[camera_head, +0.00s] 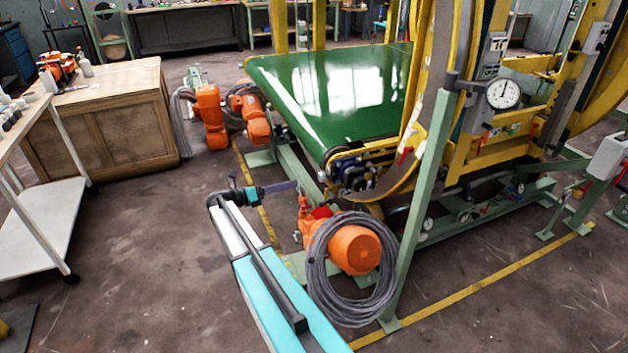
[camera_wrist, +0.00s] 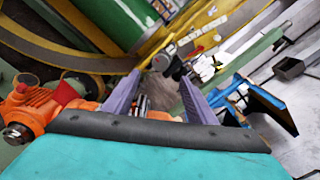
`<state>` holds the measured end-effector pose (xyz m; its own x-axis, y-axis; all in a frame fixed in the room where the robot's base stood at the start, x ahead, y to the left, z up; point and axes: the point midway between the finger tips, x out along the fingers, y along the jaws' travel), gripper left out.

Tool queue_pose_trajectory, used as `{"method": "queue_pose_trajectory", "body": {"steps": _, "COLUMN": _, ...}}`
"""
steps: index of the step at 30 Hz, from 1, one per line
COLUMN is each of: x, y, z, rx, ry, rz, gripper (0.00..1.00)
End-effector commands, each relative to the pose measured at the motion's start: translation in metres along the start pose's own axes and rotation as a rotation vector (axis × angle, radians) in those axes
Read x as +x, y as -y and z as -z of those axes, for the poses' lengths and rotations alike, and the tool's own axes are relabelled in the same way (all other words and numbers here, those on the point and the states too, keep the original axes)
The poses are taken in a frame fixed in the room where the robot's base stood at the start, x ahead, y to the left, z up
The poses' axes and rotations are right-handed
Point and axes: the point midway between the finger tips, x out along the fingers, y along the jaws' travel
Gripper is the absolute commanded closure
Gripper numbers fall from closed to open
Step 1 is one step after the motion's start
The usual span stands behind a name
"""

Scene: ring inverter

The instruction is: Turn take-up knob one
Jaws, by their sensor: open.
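I cannot make out take-up knob one for certain in either view. At the near corner of the green conveyor belt (camera_head: 335,95), a cluster of dark and blue fittings (camera_head: 352,172) sits on the yellow frame. My gripper (camera_head: 297,184) is to the left of this cluster and apart from it, in front of the machine. In the wrist view my gripper (camera_wrist: 158,79) shows two purple fingers spread apart with nothing held between them. Beyond the fingers is a small round grey part (camera_wrist: 163,58), too blurred to name.
An orange motor (camera_head: 355,250) with a coiled grey cable (camera_head: 345,312) stands close to my arm. A green post (camera_head: 424,200) rises right of it. A dial gauge (camera_head: 503,93) hangs on the yellow frame. Floor is clear between my arm and the wooden cabinet (camera_head: 100,125).

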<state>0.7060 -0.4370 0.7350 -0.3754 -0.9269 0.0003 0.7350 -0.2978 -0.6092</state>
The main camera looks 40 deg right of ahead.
Motion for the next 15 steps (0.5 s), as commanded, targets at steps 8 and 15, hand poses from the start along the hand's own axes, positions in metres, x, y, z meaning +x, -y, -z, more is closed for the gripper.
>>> {"method": "queue_pose_trajectory", "body": {"steps": 8, "x": 0.041, "y": 0.001, "z": 0.000, "rx": 0.000, "ry": -0.003, "rz": 0.003, "gripper": 0.49}}
{"method": "queue_pose_trajectory", "body": {"steps": 15, "x": 0.075, "y": 0.001, "z": 0.000, "rx": 0.001, "ry": -0.001, "rz": 0.002, "gripper": 0.49}}
